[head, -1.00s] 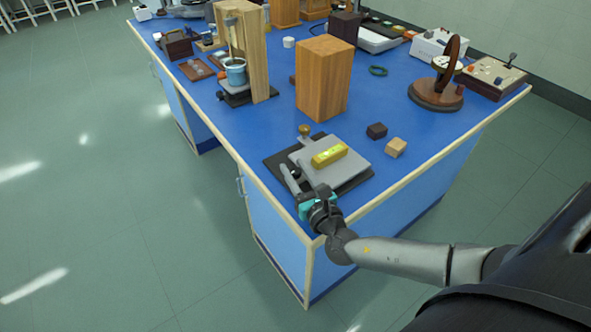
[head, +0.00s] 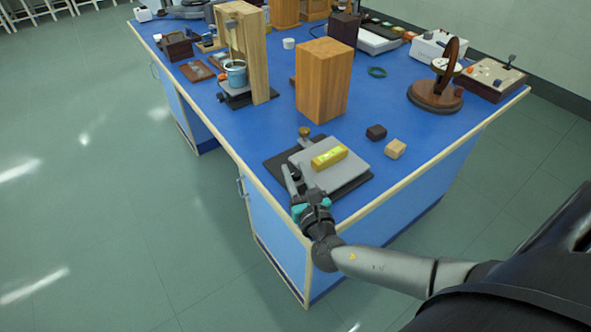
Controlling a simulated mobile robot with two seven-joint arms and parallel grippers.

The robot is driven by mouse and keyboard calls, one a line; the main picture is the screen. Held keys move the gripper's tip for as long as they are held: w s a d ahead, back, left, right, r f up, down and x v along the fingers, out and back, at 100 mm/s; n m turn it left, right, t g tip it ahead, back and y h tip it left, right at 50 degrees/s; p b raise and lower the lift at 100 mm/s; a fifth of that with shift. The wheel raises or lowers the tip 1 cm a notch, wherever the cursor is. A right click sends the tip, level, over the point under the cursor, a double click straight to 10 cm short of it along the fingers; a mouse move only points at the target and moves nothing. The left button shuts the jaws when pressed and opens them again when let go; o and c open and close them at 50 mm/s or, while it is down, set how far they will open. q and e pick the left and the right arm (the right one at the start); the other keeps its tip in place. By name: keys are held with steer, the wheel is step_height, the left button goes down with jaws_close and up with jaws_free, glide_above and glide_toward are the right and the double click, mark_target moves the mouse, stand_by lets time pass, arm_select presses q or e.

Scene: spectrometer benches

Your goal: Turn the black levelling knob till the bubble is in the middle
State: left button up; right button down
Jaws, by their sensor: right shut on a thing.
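A grey levelling plate (head: 346,177) lies on a dark base (head: 277,163) near the front corner of the blue bench. A yellow spirit level (head: 329,158) rests on the plate; its bubble is too small to make out. A brass knob (head: 304,132) stands at the plate's far left corner. My right gripper (head: 294,178) is at the plate's near left corner, shut on the black levelling knob (head: 296,173), which is mostly hidden by the fingers. My left gripper is out of view.
A dark block (head: 376,132) and a light wooden block (head: 396,148) lie right of the plate. A tall wooden box (head: 323,80) stands behind it. A wooden frame with a blue pot (head: 235,72) is further back left. The bench edge is close to my right gripper.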

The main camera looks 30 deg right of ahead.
steer(key=m+g+h+p, duration=0.1)
steer(key=m+h, duration=0.1)
steer(key=h, duration=0.1)
steer(key=shift+a+m+h, duration=0.1)
steer(key=shift+m+h, duration=0.3)
steer(key=m+g+h, duration=0.2)
steer(key=h, duration=0.1)
steer(key=shift+m+g+h, duration=0.3)
steer(key=shift+g, duration=0.1)
steer(key=m+g+h+b, duration=0.2)
steer(key=m+g+h, duration=0.1)
steer(key=g, duration=0.1)
steer(key=shift+f, duration=0.15)
steer(key=m+g+h+b, duration=0.1)
steer(key=m+g+h, duration=0.1)
steer(key=g, duration=0.1)
steer(key=shift+m, duration=0.3)
steer(key=shift+m+g+b, duration=0.4)
steer(key=shift+g+b, duration=0.2)
steer(key=shift+g, duration=0.1)
steer(key=shift+m+g+h, duration=0.4)
steer(key=shift+g, duration=0.2)
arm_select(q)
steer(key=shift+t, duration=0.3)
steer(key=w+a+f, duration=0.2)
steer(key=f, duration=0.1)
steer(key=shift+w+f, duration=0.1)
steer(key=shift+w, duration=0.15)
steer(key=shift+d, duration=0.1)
